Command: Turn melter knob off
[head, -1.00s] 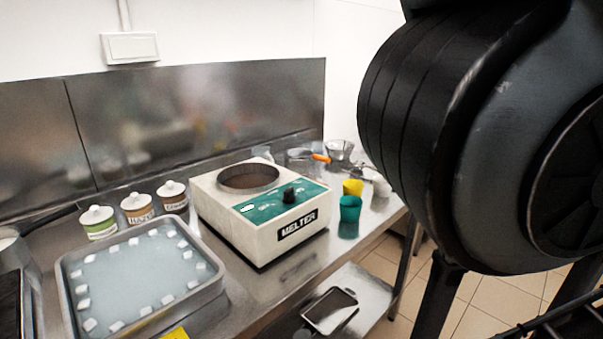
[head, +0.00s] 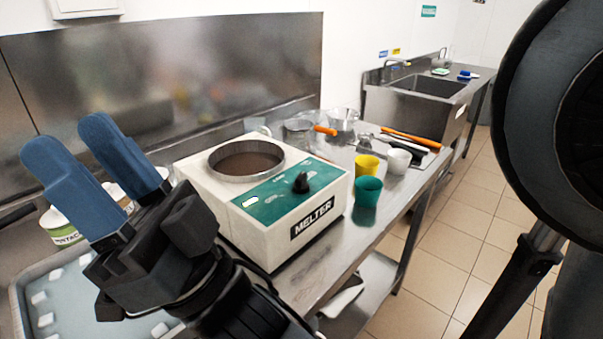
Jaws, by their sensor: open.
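The melter (head: 262,236) is a white box on the steel counter, with a round well of brown contents on top and a green control panel (head: 270,207). Its black knob (head: 301,183) stands on the right part of the panel. A small lit switch (head: 250,202) is at the panel's left. My gripper (head: 73,145) is open, with two blue fingers pointing up and to the left. It shows in front of and left of the melter, apart from the knob, with nothing between the fingers. The gripper hides part of the tray and jars.
A tray (head: 20,308) with white pieces lies at lower left, near a labelled jar (head: 62,228). A green cup (head: 367,190), yellow cup (head: 367,165) and white cup (head: 398,160) stand right of the melter. A sink (head: 415,100) is beyond.

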